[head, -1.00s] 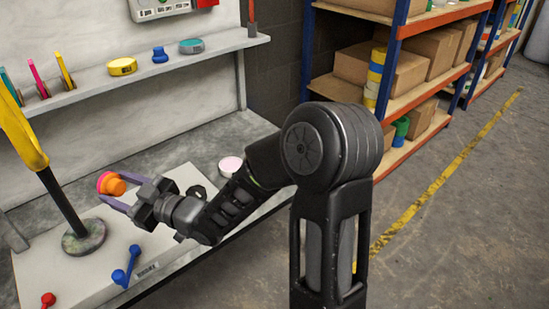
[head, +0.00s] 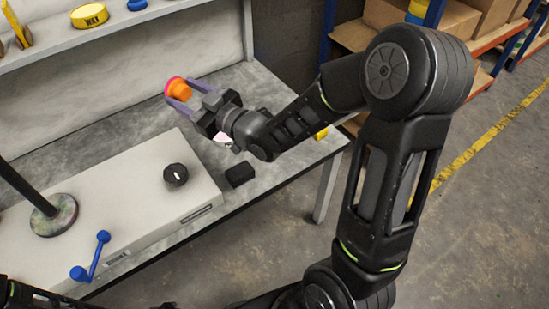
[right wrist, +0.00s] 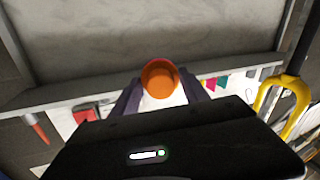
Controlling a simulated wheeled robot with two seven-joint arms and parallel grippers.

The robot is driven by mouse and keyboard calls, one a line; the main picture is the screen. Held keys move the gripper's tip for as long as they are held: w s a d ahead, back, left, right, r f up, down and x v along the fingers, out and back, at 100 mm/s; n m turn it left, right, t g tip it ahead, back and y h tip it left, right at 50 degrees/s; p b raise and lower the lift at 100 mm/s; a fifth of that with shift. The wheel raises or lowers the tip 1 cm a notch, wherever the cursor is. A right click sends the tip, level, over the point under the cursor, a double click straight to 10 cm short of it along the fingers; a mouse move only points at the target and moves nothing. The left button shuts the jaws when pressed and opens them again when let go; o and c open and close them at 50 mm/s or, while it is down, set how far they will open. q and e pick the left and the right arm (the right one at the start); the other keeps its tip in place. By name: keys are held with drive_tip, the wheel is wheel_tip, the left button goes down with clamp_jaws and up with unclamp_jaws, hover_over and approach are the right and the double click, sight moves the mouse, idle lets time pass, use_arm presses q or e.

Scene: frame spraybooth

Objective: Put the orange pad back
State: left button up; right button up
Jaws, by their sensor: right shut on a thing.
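The orange pad (head: 180,89) is a small round orange piece with a pink rim. My right gripper (head: 178,90) is shut on it, with a finger on either side, and holds it toward the back of the grey bench. The pad's height above the bench is hard to tell. In the right wrist view the pad (right wrist: 160,79) shows its round orange face between the two dark fingers. My left gripper is not in view.
A white box (head: 130,190) with a black knob (head: 175,174) lies on the grey bench (head: 285,95). A blue handle (head: 93,258) and a round stand base (head: 54,219) are at left. A black block (head: 240,174) lies near the bench's front edge. A shelf above holds a yellow wax tin (head: 90,15).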

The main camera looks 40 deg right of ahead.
drive_tip(key=d+f+m+g+h+p, duration=0.45)
drive_tip(key=d+f+g+h, duration=0.2)
drive_tip(key=d+f, duration=0.55)
drive_tip(key=s+d+m+g+y+p, duration=0.1)
drive_tip(key=s+d+m+g+p, duration=0.3)
drive_tip(key=s+g, duration=0.6)
drive_tip(key=shift+s+d+f+m, duration=0.15)
drive_tip(key=shift+d+f+m, duration=0.3)
drive_tip(key=shift+m, duration=0.8)
drive_tip(key=shift+y, duration=0.25)
drive_tip(key=shift+f, duration=3.05)
drive_tip(key=shift+f, duration=1.85)
